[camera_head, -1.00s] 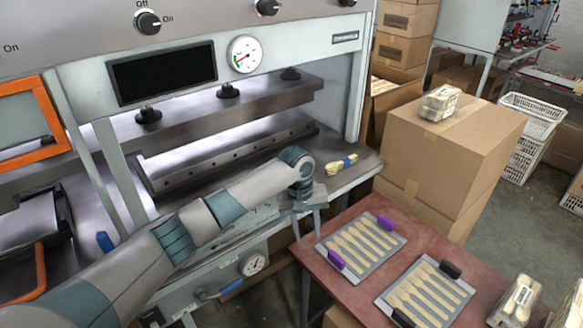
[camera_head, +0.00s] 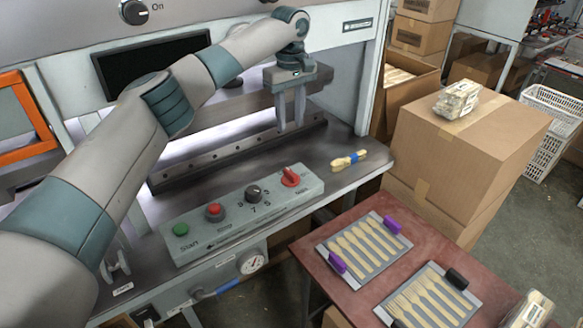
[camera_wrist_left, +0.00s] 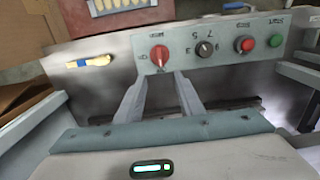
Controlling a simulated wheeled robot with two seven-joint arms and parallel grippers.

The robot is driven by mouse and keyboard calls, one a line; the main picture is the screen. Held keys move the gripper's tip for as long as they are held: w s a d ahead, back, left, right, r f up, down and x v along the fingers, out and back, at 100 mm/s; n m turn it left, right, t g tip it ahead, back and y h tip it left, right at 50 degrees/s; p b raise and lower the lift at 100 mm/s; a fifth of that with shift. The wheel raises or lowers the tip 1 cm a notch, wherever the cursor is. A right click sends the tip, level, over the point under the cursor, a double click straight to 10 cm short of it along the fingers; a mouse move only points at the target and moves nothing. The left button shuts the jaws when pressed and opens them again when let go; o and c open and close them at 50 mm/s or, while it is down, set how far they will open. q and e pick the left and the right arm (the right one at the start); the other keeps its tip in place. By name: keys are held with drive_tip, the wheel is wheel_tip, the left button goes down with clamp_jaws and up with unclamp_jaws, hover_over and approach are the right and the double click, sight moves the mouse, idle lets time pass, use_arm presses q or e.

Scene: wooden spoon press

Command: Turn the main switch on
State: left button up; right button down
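The control box (camera_head: 245,215) on the press's front ledge carries a red rotary switch (camera_head: 290,177) at its right end; the label beside it is too small to read surely. I take it for the main switch. It also shows in the left wrist view (camera_wrist_left: 159,56), its grip roughly upright there, just beyond the fingertips. My left gripper (camera_head: 291,123) is raised above and behind the box, fingers pointing down, apart and empty. In the left wrist view the open fingers (camera_wrist_left: 168,78) reach toward the red switch without holding it. My right gripper is in neither view.
The box also has a green button (camera_head: 181,229), a red button (camera_head: 214,211) and a black dial (camera_head: 253,192). A blue-banded spoon bundle (camera_head: 348,161) lies on the ledge to the right. A red table (camera_head: 318,222) with spoon trays stands in front. Cartons (camera_head: 462,145) stand at right.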

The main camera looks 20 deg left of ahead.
sight(291, 172)
use_arm(q)
wheel_tip(291, 172, down, 16)
drive_tip(key=p, duration=0.5)
drive_tip(key=shift+f, duration=0.75)
clamp_jaws()
